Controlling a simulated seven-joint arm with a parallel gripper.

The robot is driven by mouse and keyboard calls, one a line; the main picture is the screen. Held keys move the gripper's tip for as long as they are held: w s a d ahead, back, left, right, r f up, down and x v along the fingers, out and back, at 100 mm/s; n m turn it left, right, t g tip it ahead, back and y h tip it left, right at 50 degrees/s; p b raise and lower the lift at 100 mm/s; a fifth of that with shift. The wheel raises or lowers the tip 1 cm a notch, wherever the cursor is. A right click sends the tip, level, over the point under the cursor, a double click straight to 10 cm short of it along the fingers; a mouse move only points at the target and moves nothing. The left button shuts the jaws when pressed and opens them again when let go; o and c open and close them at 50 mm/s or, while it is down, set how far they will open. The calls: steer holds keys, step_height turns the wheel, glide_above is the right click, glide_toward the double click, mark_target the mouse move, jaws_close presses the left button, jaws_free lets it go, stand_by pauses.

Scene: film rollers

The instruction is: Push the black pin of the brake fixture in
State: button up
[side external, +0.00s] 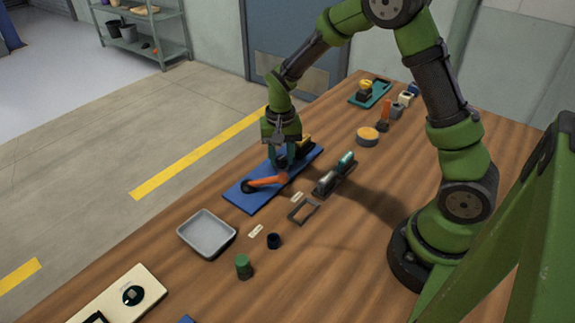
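A blue base plate (243,200) lies on the table and carries an orange lever (268,181) with a dark round end (247,187). This looks like the brake fixture. A yellow block (304,141) shows at the plate's far end, partly behind my gripper. My gripper (282,163) points down over the middle of the plate, just behind the orange lever. Dark parts show around its fingertips, but I cannot tell which is the black pin or whether the fingers touch it. The finger gap is too small to read.
A holder with grey and green rollers (335,174) stands right of the plate. A grey frame (304,210), black cup (274,241), green cylinder (244,267) and grey tray (206,233) lie nearer. A yellow-topped round tin (367,136) and teal tray (370,94) are farther back.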

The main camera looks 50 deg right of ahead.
mark_target(281, 158)
steer(key=o, duration=0.3)
step_height(281, 158, up, 17)
stand_by(0.6)
steer(key=s+a+r+n+t+y, duration=0.1)
steer(key=s+a+r+n+t, duration=0.1)
steer(key=s, duration=0.6)
steer(key=s+a+r+n+t+y, duration=0.1)
steer(key=s+a+r+n+t, duration=0.1)
steer(key=s+t, duration=0.3)
steer(key=s+a+n, duration=0.1)
steer(key=s, duration=0.3)
steer(key=shift+a+r, duration=0.15)
steer(key=shift+a, duration=0.25)
